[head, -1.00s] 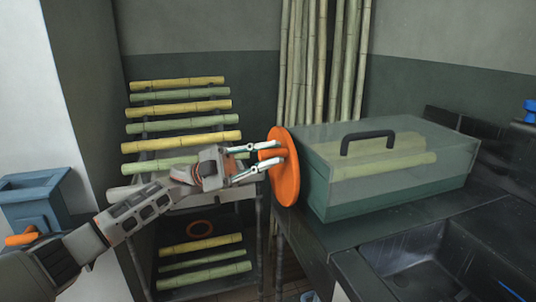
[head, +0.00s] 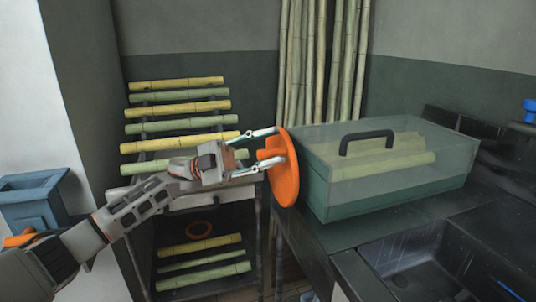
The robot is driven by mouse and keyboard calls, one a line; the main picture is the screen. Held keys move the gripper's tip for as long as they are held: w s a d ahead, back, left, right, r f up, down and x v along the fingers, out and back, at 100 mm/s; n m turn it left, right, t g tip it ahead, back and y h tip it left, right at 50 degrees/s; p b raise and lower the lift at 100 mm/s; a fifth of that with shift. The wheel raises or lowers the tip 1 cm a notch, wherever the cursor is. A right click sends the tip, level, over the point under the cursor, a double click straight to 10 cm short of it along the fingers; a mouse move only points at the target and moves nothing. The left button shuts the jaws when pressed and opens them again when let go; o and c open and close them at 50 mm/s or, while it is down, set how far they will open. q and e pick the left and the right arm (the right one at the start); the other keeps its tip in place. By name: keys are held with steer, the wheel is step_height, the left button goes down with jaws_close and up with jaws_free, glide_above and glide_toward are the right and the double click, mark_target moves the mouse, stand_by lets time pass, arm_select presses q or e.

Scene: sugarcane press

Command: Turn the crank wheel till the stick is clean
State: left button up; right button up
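The orange crank wheel (head: 288,185) stands on the left end of the green press box (head: 345,203). Its short orange handle points left toward my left gripper (head: 278,145). The gripper's two fingers are spread, one above and one below the handle, with the lower fingertip close to it; I cannot tell whether it touches. A pale green stick (head: 385,166) lies inside the press under the clear lid with a black handle (head: 366,136). How clean the stick is cannot be made out. My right gripper is out of view.
A rack with several yellow and green cane sticks (head: 178,84) stands behind my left arm. Tall canes (head: 320,60) lean on the back wall. A dark sink (head: 420,262) is at the lower right, and a blue-grey bin (head: 35,205) at the left.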

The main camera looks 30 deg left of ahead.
arm_select(q)
step_height(320, 180, up, 9)
steer(key=shift+f, duration=0.2)
